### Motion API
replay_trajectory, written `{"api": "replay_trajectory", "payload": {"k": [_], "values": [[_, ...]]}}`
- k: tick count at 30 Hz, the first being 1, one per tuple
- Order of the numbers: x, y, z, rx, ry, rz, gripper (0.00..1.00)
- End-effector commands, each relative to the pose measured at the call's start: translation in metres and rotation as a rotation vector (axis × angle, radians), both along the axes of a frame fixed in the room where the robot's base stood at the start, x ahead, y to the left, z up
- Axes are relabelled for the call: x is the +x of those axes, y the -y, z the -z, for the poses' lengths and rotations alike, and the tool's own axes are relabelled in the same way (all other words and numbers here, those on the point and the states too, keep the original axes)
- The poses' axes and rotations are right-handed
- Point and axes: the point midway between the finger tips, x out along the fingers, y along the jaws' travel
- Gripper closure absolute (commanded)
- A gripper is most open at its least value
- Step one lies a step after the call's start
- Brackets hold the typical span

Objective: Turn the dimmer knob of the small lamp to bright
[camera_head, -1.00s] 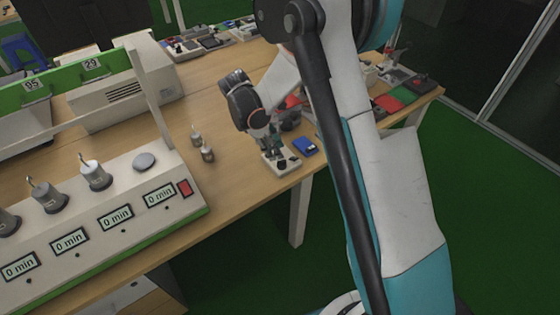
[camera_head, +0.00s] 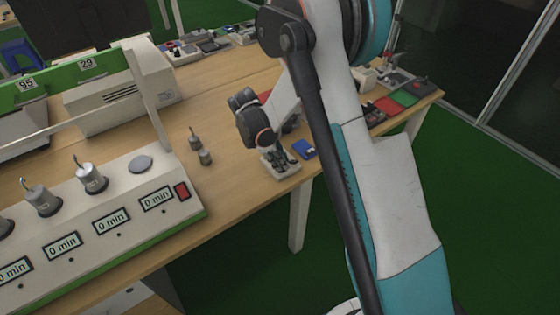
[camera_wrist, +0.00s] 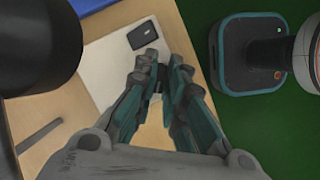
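A small white base (camera_head: 286,175), which may be the lamp's, sits near the table's front edge in the head view. In the wrist view, this white base (camera_wrist: 112,62) has a black rectangular part (camera_wrist: 147,35) on top. My gripper (camera_head: 280,158) points down at it, low over its surface. In the wrist view, my gripper's fingertips (camera_wrist: 162,66) are close together over the base, just below the black part. I cannot make out the dimmer knob; the fingers may hide it. Whether they grip anything is unclear.
A blue object (camera_head: 304,149) lies right beside the base. A large timer panel (camera_head: 100,215) fills the lower left. Green floor (camera_head: 240,245) lies beyond the table's front edge.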

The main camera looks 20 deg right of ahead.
Motion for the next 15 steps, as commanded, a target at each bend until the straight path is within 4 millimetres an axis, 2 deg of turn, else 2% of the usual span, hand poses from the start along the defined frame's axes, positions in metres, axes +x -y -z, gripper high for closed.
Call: {"api": "replay_trajectory", "payload": {"k": [8, 15], "values": [[-0.0005, 0.0001, 0.0006, 0.0, 0.0, -0.026, 1.0], [-0.0008, 0.0001, 0.0009, -0.001, 0.0, -0.151, 1.0]]}}
